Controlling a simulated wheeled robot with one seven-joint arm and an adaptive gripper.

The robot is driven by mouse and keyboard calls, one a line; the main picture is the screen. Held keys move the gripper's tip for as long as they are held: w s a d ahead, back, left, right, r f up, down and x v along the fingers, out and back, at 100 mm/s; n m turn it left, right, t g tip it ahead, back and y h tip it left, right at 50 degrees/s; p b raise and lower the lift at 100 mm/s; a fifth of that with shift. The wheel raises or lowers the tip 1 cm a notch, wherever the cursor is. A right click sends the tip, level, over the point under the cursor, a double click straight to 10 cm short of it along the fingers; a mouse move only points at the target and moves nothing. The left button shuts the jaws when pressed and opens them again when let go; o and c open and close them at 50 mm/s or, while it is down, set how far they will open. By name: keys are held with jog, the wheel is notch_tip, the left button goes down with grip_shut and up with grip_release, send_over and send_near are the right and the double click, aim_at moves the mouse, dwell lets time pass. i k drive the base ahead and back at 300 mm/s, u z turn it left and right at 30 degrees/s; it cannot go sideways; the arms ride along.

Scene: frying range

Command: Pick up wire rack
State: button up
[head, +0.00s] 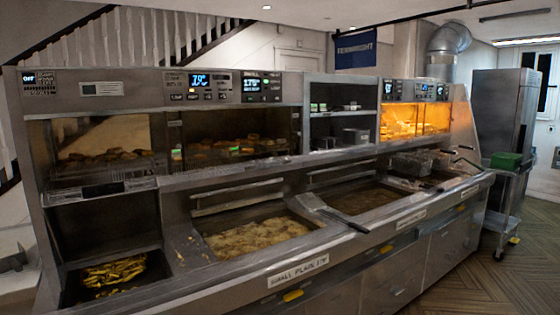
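I cannot pick out a separate wire rack with certainty. Thin wire-like bars (128,170) show under browned food in the left heated cabinet. They may be a wire rack, but the detail is too small to tell. A wire basket (410,163) sits at the far right fryer, with dark handles near it. My gripper is not in view.
A long steel frying range (340,262) crosses the view, with two open oil vats (258,238) (362,199). A flat-headed scoop (330,211) lies between them. Fries fill a bin (75,292) at lower left. A trolley (508,190) stands right; wooden floor (510,275) is clear.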

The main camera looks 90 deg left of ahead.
aim_at(148, 173)
jog(key=u, duration=3.1)
